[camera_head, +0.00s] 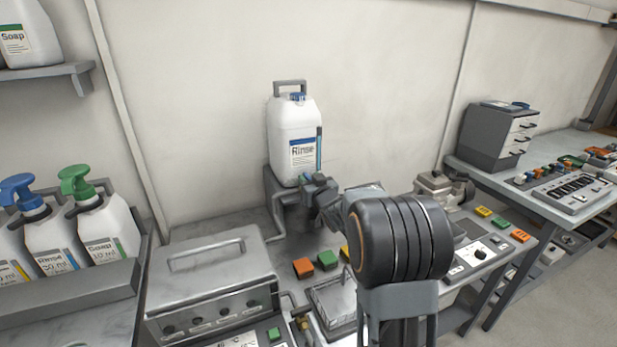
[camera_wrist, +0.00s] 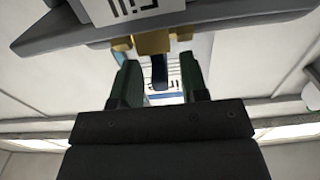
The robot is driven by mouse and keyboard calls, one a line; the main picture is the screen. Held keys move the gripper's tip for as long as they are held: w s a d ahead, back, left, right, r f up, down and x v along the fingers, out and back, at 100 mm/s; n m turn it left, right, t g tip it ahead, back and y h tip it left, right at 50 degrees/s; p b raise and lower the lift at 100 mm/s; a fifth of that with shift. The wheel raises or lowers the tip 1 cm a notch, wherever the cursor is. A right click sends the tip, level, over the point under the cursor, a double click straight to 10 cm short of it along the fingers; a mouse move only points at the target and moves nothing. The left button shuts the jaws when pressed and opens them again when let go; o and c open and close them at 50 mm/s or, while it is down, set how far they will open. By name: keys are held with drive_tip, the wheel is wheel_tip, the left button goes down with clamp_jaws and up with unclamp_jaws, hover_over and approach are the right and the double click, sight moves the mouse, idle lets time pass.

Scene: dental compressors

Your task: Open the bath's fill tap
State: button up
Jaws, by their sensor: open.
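A brass tap (camera_wrist: 152,42) with a dark blue lever (camera_wrist: 159,72) shows in the wrist view, below a grey ledge. My gripper (camera_wrist: 161,80) is open, with its dark green fingers on either side of the lever. Whether either finger touches the lever, I cannot tell. In the head view my gripper (camera_head: 312,181) is at the foot of the white Rinse canister (camera_head: 292,125), and the tap there is mostly hidden by it. The metal bath-like box (camera_head: 210,275) with a handle on its lid stands at lower left.
The canister sits on a grey stand (camera_head: 278,190) with a pipe beside it. An orange block (camera_head: 303,268) and a green block (camera_head: 327,259) lie on the bench. Another small brass fitting (camera_head: 303,323) is beside the metal box. Pump bottles (camera_head: 105,228) stand at left.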

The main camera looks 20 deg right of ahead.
drive_tip(key=shift+w, duration=0.9)
clamp_jaws()
